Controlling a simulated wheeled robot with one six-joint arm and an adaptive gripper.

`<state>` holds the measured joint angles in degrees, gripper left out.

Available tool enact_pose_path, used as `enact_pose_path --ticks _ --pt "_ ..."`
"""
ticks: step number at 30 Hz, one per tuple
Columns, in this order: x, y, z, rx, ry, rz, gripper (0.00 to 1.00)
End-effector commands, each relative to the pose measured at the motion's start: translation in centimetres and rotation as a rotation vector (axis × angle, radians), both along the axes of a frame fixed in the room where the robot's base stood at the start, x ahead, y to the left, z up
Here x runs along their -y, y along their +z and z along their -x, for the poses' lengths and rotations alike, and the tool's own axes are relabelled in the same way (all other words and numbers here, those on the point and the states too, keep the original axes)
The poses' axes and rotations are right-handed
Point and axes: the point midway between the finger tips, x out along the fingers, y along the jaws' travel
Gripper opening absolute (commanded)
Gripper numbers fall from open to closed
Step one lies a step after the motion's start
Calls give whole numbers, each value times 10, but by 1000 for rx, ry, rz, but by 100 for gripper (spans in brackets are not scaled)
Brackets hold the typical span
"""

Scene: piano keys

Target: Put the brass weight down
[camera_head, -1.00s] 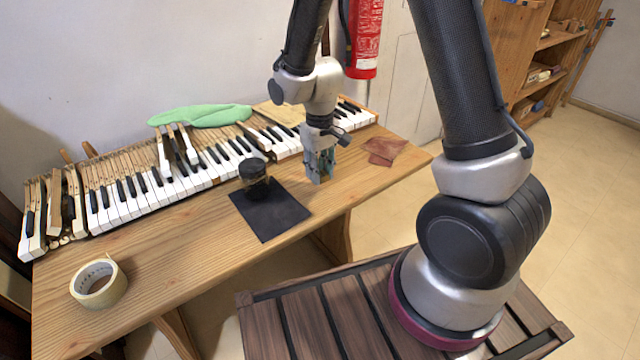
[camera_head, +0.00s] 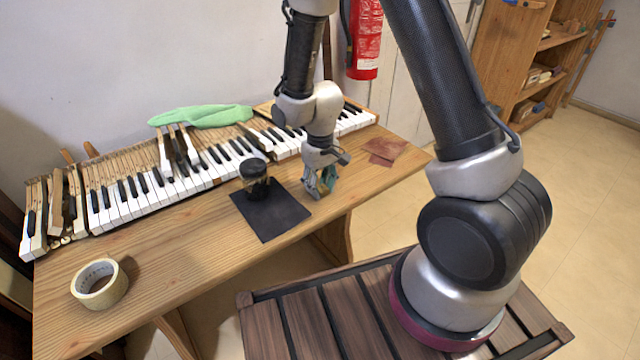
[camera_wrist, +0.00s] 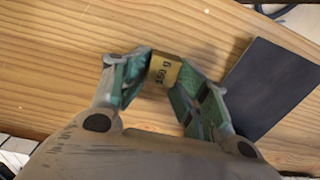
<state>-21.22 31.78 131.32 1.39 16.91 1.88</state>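The brass weight (camera_wrist: 164,72), a small block with a "150 g" label, sits between the fingertips of my gripper (camera_wrist: 165,75) in the wrist view. The green-padded fingers meet it on both sides, so my gripper is shut on it. In the head view my gripper (camera_head: 320,187) is low over the wooden table (camera_head: 190,265), just right of the black mat. The weight is mostly hidden by the fingers there. I cannot tell whether its underside touches the table.
A dark-lidded jar (camera_head: 255,180) stands on the black mat (camera_head: 275,218), which also shows in the wrist view (camera_wrist: 272,85). Piano keys (camera_head: 130,205) line the back, with a green cloth (camera_head: 205,116) above. A tape roll (camera_head: 99,284) lies front left, leather scraps (camera_head: 384,150) right.

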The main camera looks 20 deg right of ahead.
Motion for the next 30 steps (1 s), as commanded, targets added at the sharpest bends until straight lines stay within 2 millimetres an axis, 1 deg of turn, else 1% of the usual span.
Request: enact_pose_path --ticks 9,13,17,24,27,30 --pt "0 0 1 -2 0 1 48" --pt "0 9 0 1 0 0 48" --pt "0 33 -1 5 -1 -2 48" --pt "0 89 -1 5 0 -2 48" --pt "0 106 -1 4 0 -1 48" --pt "1 118 0 1 0 0 48"
